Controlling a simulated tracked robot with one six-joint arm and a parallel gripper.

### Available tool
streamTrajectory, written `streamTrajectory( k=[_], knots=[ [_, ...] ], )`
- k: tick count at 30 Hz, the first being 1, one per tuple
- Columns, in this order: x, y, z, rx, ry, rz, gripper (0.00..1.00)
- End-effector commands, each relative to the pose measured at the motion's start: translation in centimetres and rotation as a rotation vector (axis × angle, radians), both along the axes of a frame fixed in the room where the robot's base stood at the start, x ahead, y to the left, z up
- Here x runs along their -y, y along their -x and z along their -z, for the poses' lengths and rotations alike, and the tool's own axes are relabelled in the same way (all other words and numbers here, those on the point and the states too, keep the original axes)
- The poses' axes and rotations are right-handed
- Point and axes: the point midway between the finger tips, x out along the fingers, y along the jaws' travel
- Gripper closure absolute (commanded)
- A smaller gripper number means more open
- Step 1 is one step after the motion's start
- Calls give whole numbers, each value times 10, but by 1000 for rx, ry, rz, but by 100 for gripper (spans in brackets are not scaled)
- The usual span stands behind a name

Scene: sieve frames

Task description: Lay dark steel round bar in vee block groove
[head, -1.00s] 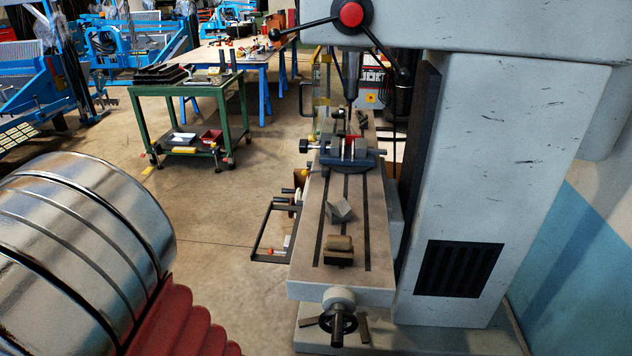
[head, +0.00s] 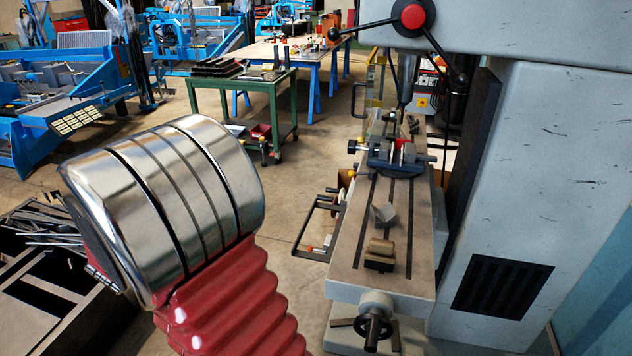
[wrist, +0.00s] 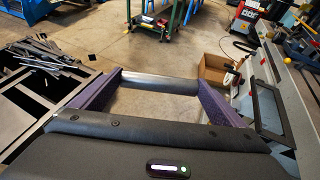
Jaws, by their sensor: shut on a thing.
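In the wrist view my gripper (wrist: 160,84) has two purple fingers, shut on the dark steel round bar (wrist: 160,82). The bar lies crosswise between the fingertips, over the floor. The gripper and bar do not show in the head view. On the milling table (head: 343,272), a grey angular block (head: 384,213) with a notch looks like the vee block. Nearer the front, a tan cylinder (head: 381,246) rests on a dark block (head: 379,263). I cannot tell the groove's exact shape at this size.
A blue vise (head: 397,160) with a red piece stands farther back on the table. The milling machine column (head: 535,190) rises at right, with lever arms above. A bin of steel offcuts (head: 50,235) is at left. Open floor lies between it and the table.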

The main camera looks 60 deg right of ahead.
Motion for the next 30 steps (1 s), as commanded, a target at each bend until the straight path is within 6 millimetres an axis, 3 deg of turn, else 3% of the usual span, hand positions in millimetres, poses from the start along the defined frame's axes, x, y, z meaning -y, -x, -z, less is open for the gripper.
streamTrajectory(
  k=[3,14,21,30],
  knots=[
    [46,15,-8,3,2,121,48],
    [168,87,-24,3,2,482,48],
    [236,152,-30,2,2,730,48],
    [303,250,-32,1,3,1044,48]
  ],
)
